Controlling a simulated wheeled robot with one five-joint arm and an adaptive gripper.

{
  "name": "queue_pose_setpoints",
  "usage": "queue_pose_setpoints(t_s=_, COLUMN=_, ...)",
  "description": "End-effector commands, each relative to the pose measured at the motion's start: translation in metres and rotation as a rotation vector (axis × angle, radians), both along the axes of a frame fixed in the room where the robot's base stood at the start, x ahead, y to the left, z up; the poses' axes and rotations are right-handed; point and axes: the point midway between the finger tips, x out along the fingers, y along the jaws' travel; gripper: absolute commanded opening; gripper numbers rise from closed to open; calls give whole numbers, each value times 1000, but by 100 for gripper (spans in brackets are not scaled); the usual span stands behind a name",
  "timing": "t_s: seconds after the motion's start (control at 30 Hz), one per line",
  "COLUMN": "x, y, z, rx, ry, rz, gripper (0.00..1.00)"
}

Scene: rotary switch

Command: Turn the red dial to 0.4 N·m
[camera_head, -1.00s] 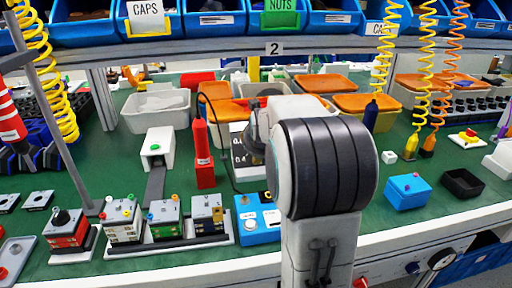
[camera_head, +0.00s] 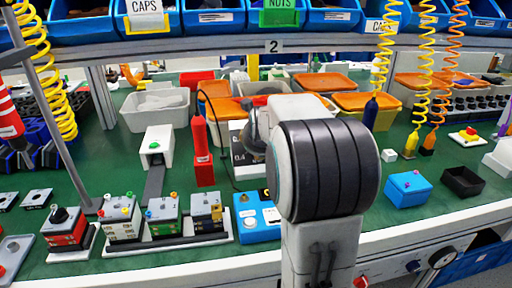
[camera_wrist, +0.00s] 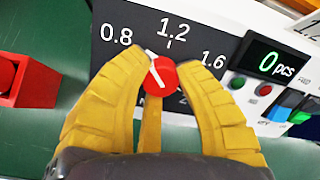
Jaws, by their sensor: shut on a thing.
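The red dial (camera_wrist: 160,77) sits on a black scale plate (camera_wrist: 112,62) in the wrist view. The labels 0.8, 1.2 and 1.6 are readable along its upper part. The dial's white pointer mark slants up and left, between 0.8 and 1.2. My gripper (camera_wrist: 164,84) has its yellow fingers around the dial and is shut on it. The lower part of the scale is hidden behind the fingers. In the head view, the scale plate (camera_head: 238,160) shows a 0.4 label beside my arm, which hides the dial and fingers.
A red holder (camera_head: 204,168) stands just left of the plate, and it also shows in the wrist view (camera_wrist: 36,78). A counter display (camera_wrist: 275,63) reading 0 pcs and buttons lie to the right. A blue box (camera_head: 258,224) stands in front.

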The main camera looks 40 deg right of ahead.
Motion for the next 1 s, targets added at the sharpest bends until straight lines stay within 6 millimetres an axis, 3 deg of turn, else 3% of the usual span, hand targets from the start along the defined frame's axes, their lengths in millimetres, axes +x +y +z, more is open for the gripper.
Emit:
queue_pose_setpoints(t_s=0.23, x=3, y=1, z=1, rx=-115, ry=42, rz=115, gripper=0)
queue_pose_setpoints(t_s=0.6, x=4, y=2, z=4, rx=-129, ry=49, rz=129, gripper=0)
queue_pose_setpoints(t_s=0.63, x=4, y=2, z=4, rx=-129, ry=49, rz=129, gripper=34)
queue_pose_setpoints(t_s=0.77, x=3, y=2, z=3, rx=-127, ry=51, rz=129, gripper=45)
queue_pose_setpoints(t_s=1.0, x=2, y=2, z=2, rx=-124, ry=54, rz=127, gripper=45)
